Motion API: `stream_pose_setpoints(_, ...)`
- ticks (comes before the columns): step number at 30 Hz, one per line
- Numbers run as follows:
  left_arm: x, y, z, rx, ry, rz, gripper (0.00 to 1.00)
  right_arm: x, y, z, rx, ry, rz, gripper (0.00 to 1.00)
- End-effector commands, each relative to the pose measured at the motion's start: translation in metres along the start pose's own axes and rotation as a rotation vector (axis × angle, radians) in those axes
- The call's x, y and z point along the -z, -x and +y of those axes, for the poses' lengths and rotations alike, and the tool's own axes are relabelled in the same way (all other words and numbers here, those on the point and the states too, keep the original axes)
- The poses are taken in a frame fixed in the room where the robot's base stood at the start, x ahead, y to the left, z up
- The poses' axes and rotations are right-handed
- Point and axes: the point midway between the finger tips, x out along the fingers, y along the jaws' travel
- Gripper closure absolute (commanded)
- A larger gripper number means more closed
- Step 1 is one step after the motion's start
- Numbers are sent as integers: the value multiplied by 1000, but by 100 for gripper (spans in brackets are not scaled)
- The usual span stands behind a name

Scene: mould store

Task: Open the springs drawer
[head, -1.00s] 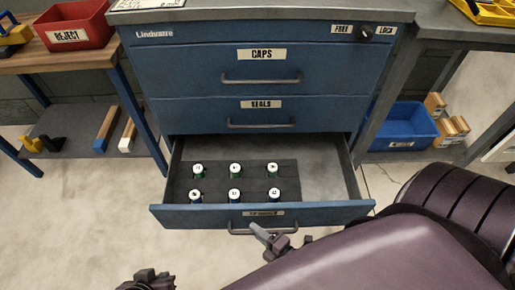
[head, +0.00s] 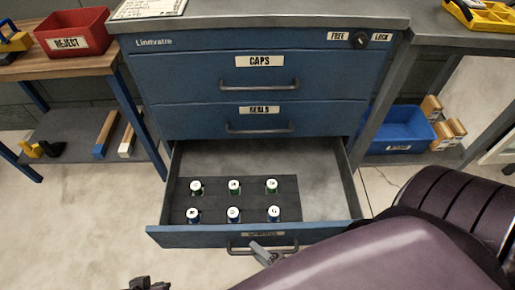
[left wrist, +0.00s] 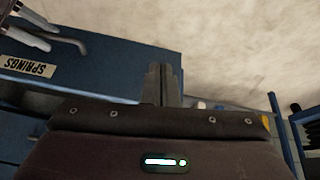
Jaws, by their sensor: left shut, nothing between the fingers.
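The springs drawer (head: 300,236) is the bottom one of the blue cabinet, and it is pulled well out. Its label reads SPRINGS upside down in the left wrist view (left wrist: 28,67). My right gripper (head: 264,254) is at the middle of the drawer's bar handle (head: 237,248) and appears shut on it; my arm hides the handle's right part. The handle also shows in the left wrist view (left wrist: 66,42). My left gripper (left wrist: 162,84) is shut and empty, apart from the drawer; only a bit of it shows at the bottom left of the head view (head: 148,284).
Several white-topped cylinders stand in a dark insert (head: 250,198) in the drawer. The caps drawer (head: 258,75) and seals drawer (head: 255,118) above are closed. A lock knob (head: 361,40) is at the top right. A blue bin (head: 403,130) stands at right.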

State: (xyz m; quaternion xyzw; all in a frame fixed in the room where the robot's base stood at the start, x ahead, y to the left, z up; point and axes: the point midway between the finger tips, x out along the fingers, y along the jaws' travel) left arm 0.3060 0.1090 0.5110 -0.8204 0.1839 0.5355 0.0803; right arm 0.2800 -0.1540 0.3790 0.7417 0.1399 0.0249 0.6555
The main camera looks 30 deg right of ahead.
Motion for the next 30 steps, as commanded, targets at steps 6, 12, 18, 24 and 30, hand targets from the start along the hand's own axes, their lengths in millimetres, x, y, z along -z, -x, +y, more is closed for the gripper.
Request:
stream_pose_setpoints(6,2,0,0,1,-1,5,100,1,-1,1,-2,-2,1,66)
stream_pose_setpoints(12,2,2,0,0,-1,3,100,1,7,1,0,-2,1,66)
stream_pose_setpoints(18,-1,6,-2,5,8,-26,100,1,40,1,2,-3,0,66)
stream_pose_setpoints(24,-8,5,-6,12,17,-64,100,0,68,0,1,-1,-1,66)
stream_pose_setpoints(30,-7,6,-8,16,19,-71,100,0,78,0,-2,-1,-1,66)
